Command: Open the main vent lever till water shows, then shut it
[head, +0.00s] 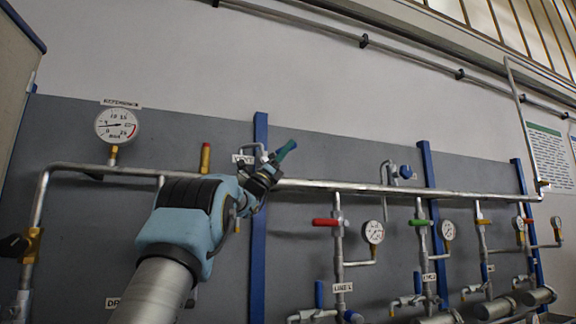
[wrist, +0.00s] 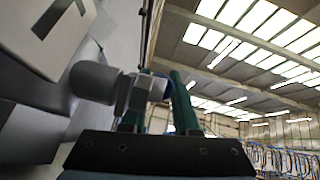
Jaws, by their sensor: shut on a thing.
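My gripper (head: 272,168) reaches up to the header pipe, beside a small bent pipe (head: 250,147) and a partly hidden white label (head: 243,158). In the wrist view, its two green fingers (wrist: 158,100) are closed around a blue handle, apparently the main vent lever (wrist: 157,89); only a little of it shows between them. A grey valve fitting with a hex nut (wrist: 98,82) leads to it from the left. My arm and fingers hide the lever in the head view. No water is visible in either view.
A header pipe (head: 335,186) runs along the grey panel, with a reference gauge (head: 116,125) at left. Another bent pipe with a blue handle (head: 406,171) stands to the right. Red (head: 326,222) and green (head: 419,222) levers and several gauges hang below. A blue post (head: 259,240) stands close to my gripper.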

